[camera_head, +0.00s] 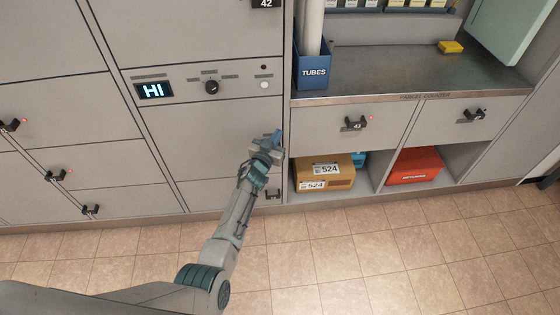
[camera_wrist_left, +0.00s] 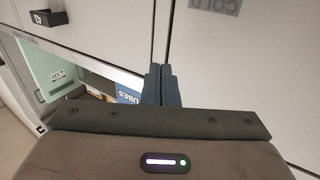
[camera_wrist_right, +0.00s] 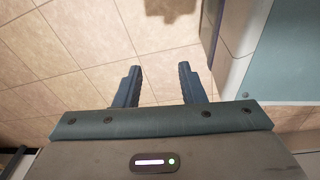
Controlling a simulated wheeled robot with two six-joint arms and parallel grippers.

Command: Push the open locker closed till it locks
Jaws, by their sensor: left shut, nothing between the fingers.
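My left gripper (camera_head: 276,137) is shut and empty at the right edge of the grey locker door (camera_head: 212,125) below the display. In the left wrist view its closed fingers (camera_wrist_left: 161,85) are in front of a seam between two pale panels; I cannot tell whether they touch. This door looks nearly flush in the head view, and I cannot tell whether it is latched. My arm and hand hide part of its right side. My right gripper (camera_wrist_right: 157,87) is open and empty, with tiled floor beyond it; it is outside the head view.
A panel with a lit "HI" display (camera_head: 155,91) and knob (camera_head: 212,87) is above the door. Right of it are a blue TUBES bin (camera_head: 313,72), a metal counter (camera_head: 400,75), a cardboard box (camera_head: 325,172) and a red box (camera_head: 414,167). The tiled floor in front is clear.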

